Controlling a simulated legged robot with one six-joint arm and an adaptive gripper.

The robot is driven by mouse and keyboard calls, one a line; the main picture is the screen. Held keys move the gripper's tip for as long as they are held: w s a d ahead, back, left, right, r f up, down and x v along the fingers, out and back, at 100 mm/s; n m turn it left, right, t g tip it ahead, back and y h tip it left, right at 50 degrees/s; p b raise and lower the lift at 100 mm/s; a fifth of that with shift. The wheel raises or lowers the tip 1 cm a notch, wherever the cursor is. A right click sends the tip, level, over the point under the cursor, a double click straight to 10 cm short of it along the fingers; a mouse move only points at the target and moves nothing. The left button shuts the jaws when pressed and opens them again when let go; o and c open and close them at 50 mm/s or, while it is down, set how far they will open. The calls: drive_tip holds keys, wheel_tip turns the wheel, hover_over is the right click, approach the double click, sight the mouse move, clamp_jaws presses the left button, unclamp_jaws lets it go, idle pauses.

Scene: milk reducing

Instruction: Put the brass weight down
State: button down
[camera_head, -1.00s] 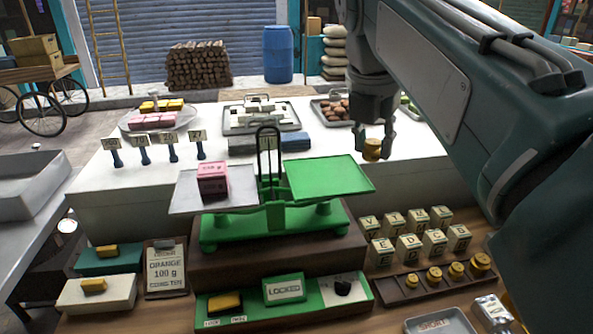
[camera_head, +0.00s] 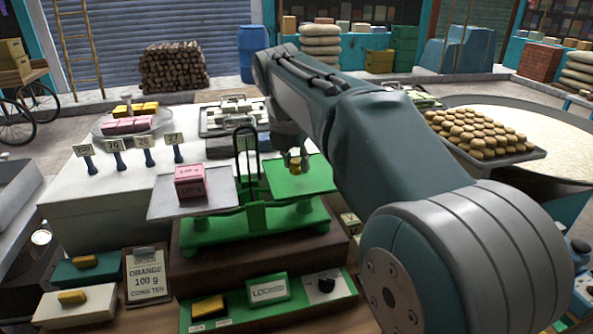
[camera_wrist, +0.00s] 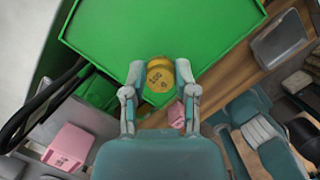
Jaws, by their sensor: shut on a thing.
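The brass weight (camera_head: 295,166) is a small gold cylinder between my gripper's fingers (camera_head: 295,160). In the wrist view the weight (camera_wrist: 160,76) shows its marked top, with a finger on each side; my gripper (camera_wrist: 160,85) is shut on it. It is over the green right pan (camera_head: 318,184) of the balance scale, near that pan's edge in the wrist view. I cannot tell whether it touches the pan. The green scale base (camera_head: 255,237) stands on a dark wooden block.
The scale's black upright (camera_head: 247,150) is just left of my gripper. Behind is a tray (camera_head: 235,118). My arm hides much of the right side.

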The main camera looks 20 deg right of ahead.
wheel_tip(320, 180, down, 2)
drive_tip(key=shift+f, duration=0.1)
drive_tip(key=shift+s, duration=0.1)
drive_tip(key=shift+c, duration=2)
unclamp_jaws()
drive_tip(key=v, duration=1.2)
